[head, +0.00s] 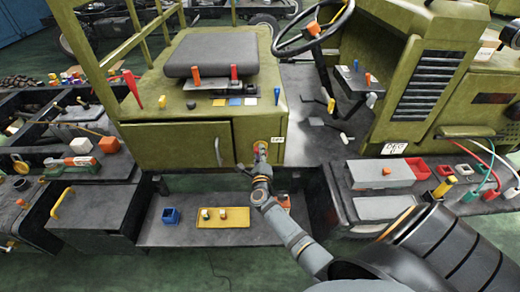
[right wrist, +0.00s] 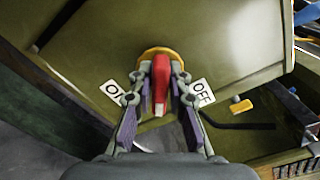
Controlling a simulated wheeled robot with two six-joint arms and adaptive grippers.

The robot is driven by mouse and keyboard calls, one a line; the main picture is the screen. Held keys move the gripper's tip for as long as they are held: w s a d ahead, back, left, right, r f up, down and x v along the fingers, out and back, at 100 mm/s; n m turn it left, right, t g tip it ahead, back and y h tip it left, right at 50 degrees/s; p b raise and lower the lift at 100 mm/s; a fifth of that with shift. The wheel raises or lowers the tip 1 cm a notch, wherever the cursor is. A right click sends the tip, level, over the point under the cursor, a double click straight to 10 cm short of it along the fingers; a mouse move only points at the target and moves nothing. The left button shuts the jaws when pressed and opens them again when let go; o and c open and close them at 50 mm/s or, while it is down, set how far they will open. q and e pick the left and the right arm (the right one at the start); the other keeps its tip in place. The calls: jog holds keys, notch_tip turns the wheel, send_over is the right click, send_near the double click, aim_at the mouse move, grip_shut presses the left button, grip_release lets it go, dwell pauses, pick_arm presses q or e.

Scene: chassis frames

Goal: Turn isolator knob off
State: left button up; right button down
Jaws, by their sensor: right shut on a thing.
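The red isolator knob (right wrist: 161,84) sits on a yellow round base (right wrist: 152,52) on the green cabinet side. In the right wrist view the knob's handle points down the picture, between an ON label (right wrist: 114,94) on the left and an OFF label (right wrist: 203,92) on the right. My right gripper (right wrist: 160,74) is shut on the knob, one finger on each side. In the head view my right gripper (head: 260,154) is at the cabinet's front, mostly covering the knob; the OFF label (head: 278,139) shows beside it. My left gripper is not in view.
The green cabinet (head: 175,145) carries a dark seat (head: 222,53) and several levers. Below it, a shelf holds a blue box (head: 170,215) and a yellow tray (head: 236,221). A steering wheel (head: 313,30) and pedals are to the right. A cabinet handle (head: 218,152) stands left of my gripper.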

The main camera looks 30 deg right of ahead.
jog(key=n+p, duration=0.1)
jog(key=n, duration=0.2)
jog(key=shift+n+p, duration=0.3)
jog(key=shift+p, duration=0.05)
jog(key=shift+a+f+n+p, duration=0.15)
jog(key=shift+n+p, duration=0.5)
jog(key=shift+n, duration=0.85)
jog(key=c, duration=1.3)
grip_release()
jog(key=v, duration=1.2)
